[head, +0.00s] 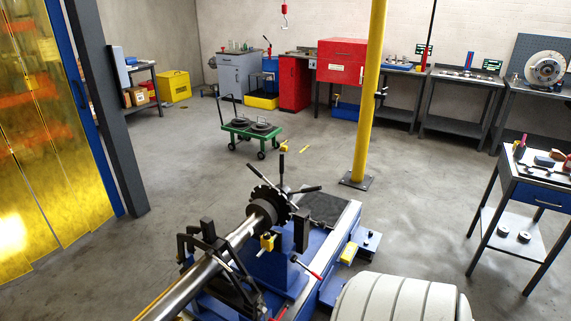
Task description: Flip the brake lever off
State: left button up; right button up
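A lever with a red grip (313,274) sticks out from the blue balancing machine (282,272), pointing down and to the right. It looks most like the brake lever, but I see no label on it. A second thin red piece (278,313) shows lower down at the bottom edge, partly cut off. The steel rotor shaft (205,272) runs from the lower left to a dark toothed disc (270,200) with several thin rods sticking out. A black bracket frame (207,232) stands around the shaft. I make out neither of my grippers in this view.
A yellow post (368,110) stands behind the machine. A green cart (250,130) is further back. A blue-drawer tool table (538,195) stands at the right.

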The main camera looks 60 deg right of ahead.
aim_at(294, 259)
jog(key=z, duration=2.1)
